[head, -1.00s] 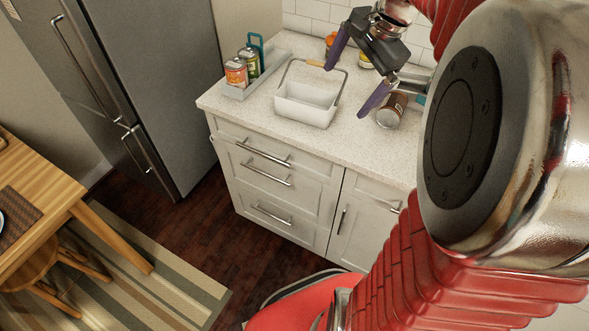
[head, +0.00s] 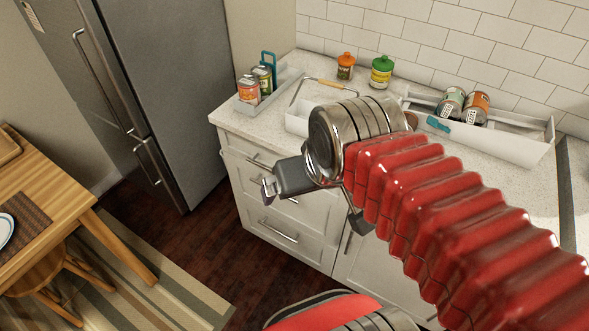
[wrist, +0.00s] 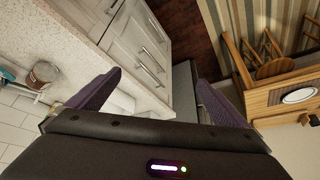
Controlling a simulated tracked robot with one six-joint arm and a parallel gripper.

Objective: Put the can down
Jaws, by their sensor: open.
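A can with a silver and brown surface is on the counter (wrist: 75,35) in the wrist view (wrist: 43,73), off to the left of my gripper. I cannot tell whether it is upright or on its side. In the head view my arm hides most of that area. My gripper (wrist: 160,82) is open, with its two purple fingers apart and nothing between them. In the head view my gripper (head: 312,205) is in front of the counter's drawers, with its fingers partly hidden by my wrist.
A grey tray (head: 244,107) with several cans stands at the counter's left. A white bin (head: 297,123) is partly behind my arm. An orange-lidded jar (head: 345,67) and green-lidded jar (head: 381,72) stand behind. A white tray (head: 510,149) holds cans at right. A fridge (head: 175,90) is left.

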